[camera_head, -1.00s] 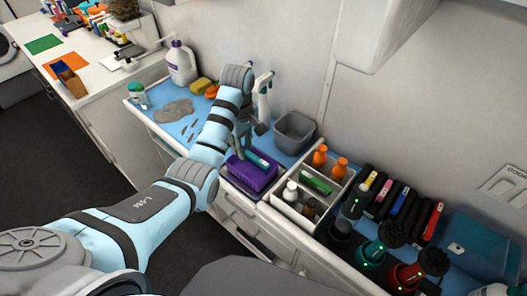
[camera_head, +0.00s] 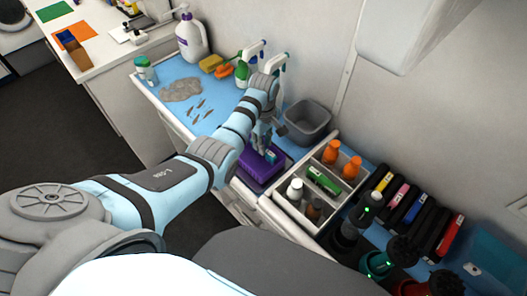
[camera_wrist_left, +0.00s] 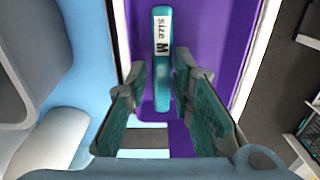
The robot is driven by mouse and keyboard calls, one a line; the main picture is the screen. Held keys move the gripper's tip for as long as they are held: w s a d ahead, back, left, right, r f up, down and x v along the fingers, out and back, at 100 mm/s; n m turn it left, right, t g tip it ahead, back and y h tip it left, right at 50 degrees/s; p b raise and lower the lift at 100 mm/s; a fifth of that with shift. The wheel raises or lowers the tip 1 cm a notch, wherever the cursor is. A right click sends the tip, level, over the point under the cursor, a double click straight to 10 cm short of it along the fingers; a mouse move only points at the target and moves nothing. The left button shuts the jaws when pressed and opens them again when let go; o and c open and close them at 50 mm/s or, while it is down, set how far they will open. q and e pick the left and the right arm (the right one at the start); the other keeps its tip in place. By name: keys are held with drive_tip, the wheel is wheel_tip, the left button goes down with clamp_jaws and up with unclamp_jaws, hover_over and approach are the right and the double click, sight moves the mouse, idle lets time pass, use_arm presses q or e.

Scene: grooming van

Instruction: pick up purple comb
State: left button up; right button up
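A purple box-like holder (camera_head: 250,163) sits at the front edge of the blue-topped counter, under my left gripper (camera_head: 265,141). It fills much of the left wrist view (camera_wrist_left: 215,40). A teal bar-shaped item (camera_wrist_left: 161,70) with a white "Size M" label lies over the purple surface, between the two fingertips in that view. My left gripper (camera_wrist_left: 160,78) is open, with narrow gaps showing on both sides of the teal item. I cannot make out a separate purple comb. My right gripper is not in view.
A grey bin (camera_head: 307,121) stands behind my left gripper. A white divided caddy (camera_head: 290,207) with bottles is on its right. Spray bottles (camera_head: 274,66) and a white jug (camera_head: 191,40) stand farther back. Clippers (camera_head: 405,205) fill the right side.

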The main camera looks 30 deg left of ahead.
use_arm(q)
drive_tip(key=shift+f, duration=0.95)
drive_tip(key=shift+s+r, duration=0.15)
drive_tip(key=shift+c, duration=0.6)
clamp_jaws()
